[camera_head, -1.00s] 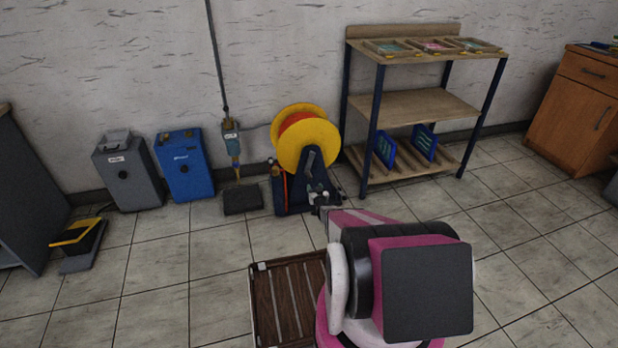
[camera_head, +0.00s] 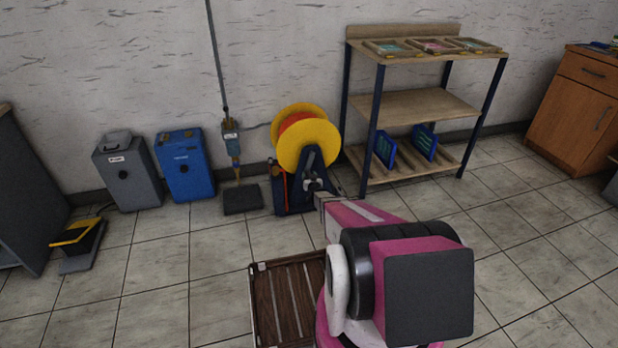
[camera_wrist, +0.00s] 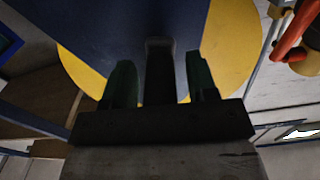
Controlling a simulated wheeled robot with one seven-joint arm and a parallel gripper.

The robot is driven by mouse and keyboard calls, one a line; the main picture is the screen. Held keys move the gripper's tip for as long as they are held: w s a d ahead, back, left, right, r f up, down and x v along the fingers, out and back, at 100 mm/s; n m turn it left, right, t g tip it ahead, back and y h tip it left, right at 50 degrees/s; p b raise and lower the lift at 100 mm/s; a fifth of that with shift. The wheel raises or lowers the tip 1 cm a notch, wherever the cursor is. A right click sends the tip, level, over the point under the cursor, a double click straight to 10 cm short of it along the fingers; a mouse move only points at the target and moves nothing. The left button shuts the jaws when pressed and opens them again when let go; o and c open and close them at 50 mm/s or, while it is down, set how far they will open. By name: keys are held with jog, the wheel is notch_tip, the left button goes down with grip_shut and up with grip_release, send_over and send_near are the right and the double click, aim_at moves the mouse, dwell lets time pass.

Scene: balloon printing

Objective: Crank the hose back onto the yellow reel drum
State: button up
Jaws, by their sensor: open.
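The yellow reel drum (camera_head: 317,133) stands near the wall on a dark blue stand (camera_head: 290,195), with the red-orange hose (camera_head: 292,124) wound on it. In the wrist view the drum's yellow rim (camera_wrist: 235,45) shows behind the blue stand (camera_wrist: 110,25). My gripper (camera_wrist: 160,78) is open. Its two dark green fingers lie on either side of a dark upright bar (camera_wrist: 158,70), which looks like the crank handle, with gaps on both sides. In the head view my arm hides most of my gripper at the stand's front.
A shelf rack (camera_head: 428,105) stands close on the right of the reel. A dark block (camera_head: 242,198), a blue box (camera_head: 185,165) and a grey box (camera_head: 128,172) stand on the left. A slatted brown tray (camera_head: 290,300) is near my arm. Open floor lies at front left.

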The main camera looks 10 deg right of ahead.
grip_shut()
jog(key=shift+d+f+n, duration=0.2)
jog(key=shift+d+n, duration=0.4)
jog(key=shift+d, duration=0.6)
grip_release()
jog(key=shift+s, duration=0.1)
jog(key=s, duration=1)
jog(key=shift+s+d, duration=0.25)
jog(key=shift+s, duration=0.05)
